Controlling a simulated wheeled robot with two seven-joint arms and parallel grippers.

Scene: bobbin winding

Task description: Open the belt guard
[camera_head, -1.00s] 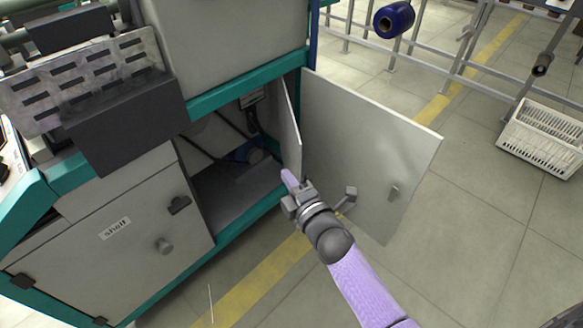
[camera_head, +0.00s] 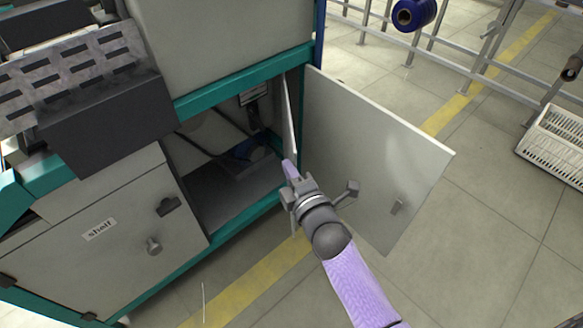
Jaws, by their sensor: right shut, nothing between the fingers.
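The machine cabinet has an open bay, with a large light grey door (camera_head: 365,150) swung out to the right. A narrow pale inner panel (camera_head: 289,110) stands at the bay's right side, seen almost edge-on. It looks like the belt guard, swung outward. My right gripper (camera_head: 290,168) is shut, with its tip at the lower part of this panel's edge, in front of the bay. Whether it touches the panel is hard to tell. The gripper and wrist hide the panel's lower part. A dark blue part (camera_head: 243,150) and dark belts or cables show inside. My left gripper is not in view.
A closed door labelled "shelf" (camera_head: 110,265) with a knob is to the left. The large door's knob and a grey handle-like part (camera_head: 348,192) are near my right wrist. A blue spool (camera_head: 413,14) and a white crate (camera_head: 556,146) are farther right. Floor is clear below.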

